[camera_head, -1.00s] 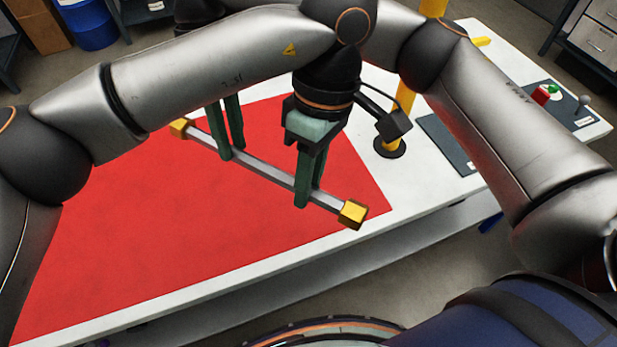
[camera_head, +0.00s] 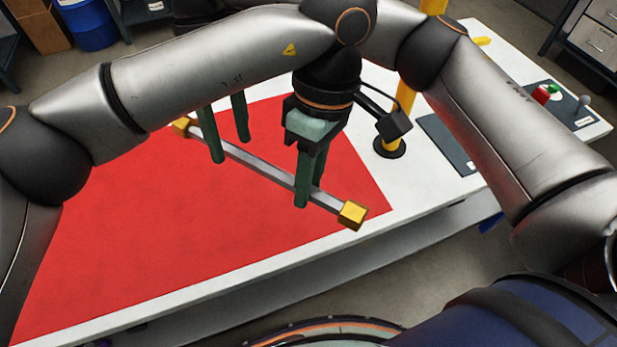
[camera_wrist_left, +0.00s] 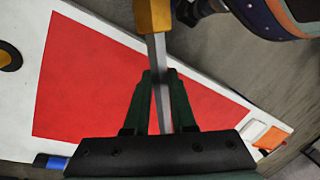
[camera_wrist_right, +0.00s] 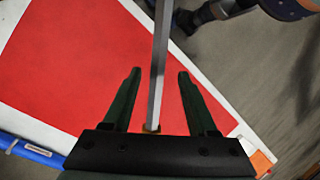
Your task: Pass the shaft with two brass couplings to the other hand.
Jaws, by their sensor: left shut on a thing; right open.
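The shaft (camera_head: 263,167) is a grey bar with a brass coupling at each end, one at the near right (camera_head: 353,214) and one at the far left (camera_head: 184,125). It is held above the red mat (camera_head: 190,225). My left gripper (camera_head: 307,200) is shut on the shaft close to the near-right coupling; the left wrist view shows its fingers (camera_wrist_left: 158,78) against the bar. My right gripper (camera_head: 228,150) is open near the far-left end, one finger on each side of the shaft and apart from it. The right wrist view shows the bar between its spread fingers (camera_wrist_right: 156,75).
The white table (camera_head: 415,195) carries the red mat. A yellow post (camera_head: 395,105) on a black base stands behind my left gripper. A dark grey panel (camera_head: 447,143) and a control box with red and green buttons (camera_head: 548,95) lie to the right.

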